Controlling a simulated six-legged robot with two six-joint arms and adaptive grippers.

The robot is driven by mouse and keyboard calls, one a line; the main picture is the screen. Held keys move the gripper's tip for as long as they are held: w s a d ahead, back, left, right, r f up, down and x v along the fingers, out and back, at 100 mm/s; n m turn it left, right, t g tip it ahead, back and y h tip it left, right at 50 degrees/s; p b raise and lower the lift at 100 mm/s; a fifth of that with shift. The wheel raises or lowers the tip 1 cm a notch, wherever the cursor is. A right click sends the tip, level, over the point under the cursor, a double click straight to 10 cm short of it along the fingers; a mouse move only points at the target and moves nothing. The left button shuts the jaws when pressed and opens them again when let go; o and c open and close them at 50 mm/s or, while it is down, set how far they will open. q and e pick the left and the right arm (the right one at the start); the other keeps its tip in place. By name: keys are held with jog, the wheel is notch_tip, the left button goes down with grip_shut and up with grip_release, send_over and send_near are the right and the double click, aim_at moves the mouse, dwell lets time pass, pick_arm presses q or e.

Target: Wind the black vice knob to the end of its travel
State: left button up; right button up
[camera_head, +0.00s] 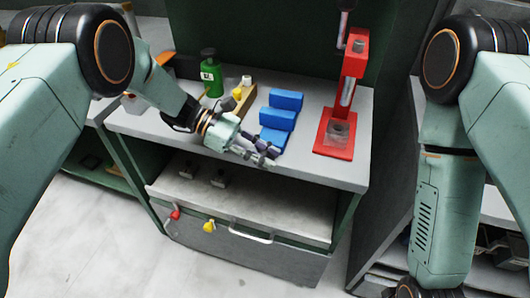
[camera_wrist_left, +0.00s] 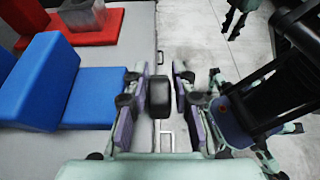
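A black knob (camera_wrist_left: 159,97) shows in the left wrist view at the front edge of the worktop, between the fingers of my left gripper (camera_wrist_left: 159,90). The fingers are open, one on each side of it, with a narrow gap showing. In the head view my left gripper (camera_head: 264,157) is at the worktop's front edge, just in front of the blue stepped blocks (camera_head: 277,118); they also show in the left wrist view (camera_wrist_left: 95,97). The knob cannot be made out in the head view, and its link to the blocks is hidden.
A red press (camera_head: 340,125) stands right of the blue blocks on the grey worktop (camera_head: 300,167). A green bottle (camera_head: 211,75) and a yellow-capped item (camera_head: 238,93) stand behind my left arm. Below are a shelf and a drawer with a handle (camera_head: 250,233).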

pick_arm(q)
jog(key=shift+w+a+f, duration=0.1)
jog(key=shift+w, duration=0.05)
grip_shut()
jog(key=shift+r+y+p, duration=0.2)
jog(key=shift+y+p, duration=0.1)
jog(key=shift+p, duration=0.2)
jog(key=shift+d+r+t+y+p, duration=0.1)
jog(key=shift+d+t+y+p, duration=0.15)
jog(key=shift+y+p, duration=0.6)
jog(key=shift+d+t+y+p, duration=0.1)
jog(key=shift+t+y+p, duration=0.2)
jog(key=shift+p, duration=0.55)
jog(key=shift+f+y+p, duration=0.25)
jog(key=shift+y+p, duration=0.2)
jog(key=shift+y, duration=0.1)
jog(key=shift+o, duration=0.6)
grip_release()
jog(key=shift+o, duration=0.6)
